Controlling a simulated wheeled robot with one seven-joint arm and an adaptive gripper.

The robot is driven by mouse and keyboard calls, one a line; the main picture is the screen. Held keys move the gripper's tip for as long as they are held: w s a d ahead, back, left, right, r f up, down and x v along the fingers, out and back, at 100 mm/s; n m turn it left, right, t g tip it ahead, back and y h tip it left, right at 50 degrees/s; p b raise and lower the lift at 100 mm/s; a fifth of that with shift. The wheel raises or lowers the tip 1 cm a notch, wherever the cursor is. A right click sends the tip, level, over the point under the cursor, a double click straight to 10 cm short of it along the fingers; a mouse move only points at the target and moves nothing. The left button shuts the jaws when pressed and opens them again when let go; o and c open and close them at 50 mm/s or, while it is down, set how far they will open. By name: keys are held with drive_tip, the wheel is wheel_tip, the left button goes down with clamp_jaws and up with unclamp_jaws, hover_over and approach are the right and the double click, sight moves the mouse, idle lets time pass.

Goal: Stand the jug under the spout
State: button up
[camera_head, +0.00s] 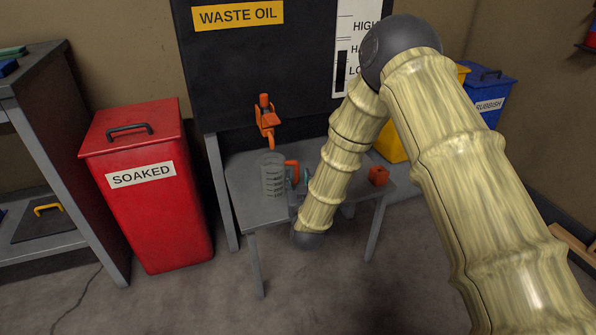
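A clear jug with ring marks (272,176) stands upright on a small grey table (250,210). It has an orange handle (293,167) on its right side. An orange spout (267,128) sticks out from the dark waste oil tank (270,70) above the table; in the picture the jug is below it, but I cannot tell whether it is exactly beneath. My gripper (297,184) is at the jug's handle, right of the jug. My arm hides much of the gripper, and I cannot tell whether its fingers are closed on the handle.
A small orange block (378,176) sits at the table's right side. A red "SOAKED" bin (150,205) stands left of the table. A grey shelf (40,110) is at far left. Yellow (392,143) and blue (487,95) bins stand behind my arm. The front floor is clear.

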drive_tip(key=s+r, duration=0.2)
drive_tip(key=s, duration=0.8)
drive_tip(key=s+d+f+g, duration=0.5)
drive_tip(key=s+f, duration=0.4)
drive_tip(key=f, duration=0.3)
drive_tip(key=s+d+f+g, duration=0.4)
drive_tip(key=s+d+f, duration=0.2)
drive_tip(key=s+f, duration=0.45)
drive_tip(key=s+d+f+g, duration=0.3)
drive_tip(key=s, duration=0.5)
drive_tip(key=s+d+f+m+g, duration=0.1)
drive_tip(key=s+d+f+g, duration=0.15)
drive_tip(key=s, duration=0.55)
drive_tip(key=s+d+f+g, duration=0.3)
drive_tip(key=s+g, duration=0.1)
drive_tip(key=s, duration=0.4)
wheel_tip(320, 180, up, 35)
drive_tip(key=h+p, duration=0.1)
drive_tip(key=p, duration=3.4)
drive_tip(key=shift+a+t, duration=0.2)
drive_tip(key=shift+t, duration=0.15)
